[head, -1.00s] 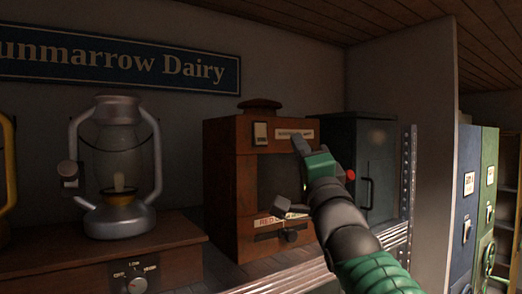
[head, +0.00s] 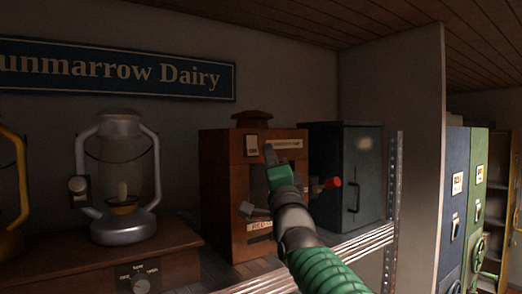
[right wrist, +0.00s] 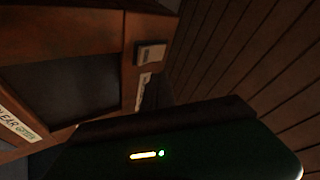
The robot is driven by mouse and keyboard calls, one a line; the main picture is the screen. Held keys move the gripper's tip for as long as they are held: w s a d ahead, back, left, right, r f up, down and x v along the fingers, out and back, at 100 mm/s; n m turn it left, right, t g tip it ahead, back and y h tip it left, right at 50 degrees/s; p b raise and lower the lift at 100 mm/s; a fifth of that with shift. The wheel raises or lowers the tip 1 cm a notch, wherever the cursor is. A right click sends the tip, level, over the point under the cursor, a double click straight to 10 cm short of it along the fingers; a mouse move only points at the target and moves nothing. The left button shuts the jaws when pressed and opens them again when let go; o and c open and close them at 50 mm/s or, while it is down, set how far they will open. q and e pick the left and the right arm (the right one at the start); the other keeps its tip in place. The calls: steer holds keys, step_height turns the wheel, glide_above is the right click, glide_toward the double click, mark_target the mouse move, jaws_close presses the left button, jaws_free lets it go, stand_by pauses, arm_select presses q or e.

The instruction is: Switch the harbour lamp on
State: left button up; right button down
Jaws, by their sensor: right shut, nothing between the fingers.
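A wooden lamp box (head: 225,190), probably the harbour lamp, stands on the shelf with a dark, unlit window. Its small pale rocker switch (head: 252,144) is at the upper front; the switch also shows in the right wrist view (right wrist: 151,54). A small label (head: 287,143), too small to read, is right of the switch. A lower label (head: 260,225) begins with "RED". My right gripper (head: 269,154) is shut and empty, its tip in front of the box, right of and slightly below the switch. I cannot tell whether it touches. My left gripper is not in view.
A silver lantern (head: 124,225) stands at left on a wooden base with a dial (head: 141,286). A yellow lantern (head: 10,190) is at the far left edge. A dark metal cabinet (head: 365,180) stands right of the box. A red knob (head: 332,182) sticks out between them.

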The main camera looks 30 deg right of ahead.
mark_target(251, 144)
steer(key=w+a, duration=0.2)
steer(key=a, duration=0.1)
steer(key=shift+f+y, duration=0.15)
steer(key=shift+y, duration=0.15)
steer(key=shift+s+d, duration=0.3)
steer(key=shift+d, duration=0.45)
steer(key=shift+a, duration=0.4)
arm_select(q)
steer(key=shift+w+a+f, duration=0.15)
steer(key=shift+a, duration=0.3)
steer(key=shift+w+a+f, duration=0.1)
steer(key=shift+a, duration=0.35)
arm_select(e)
steer(key=shift+s, duration=0.1)
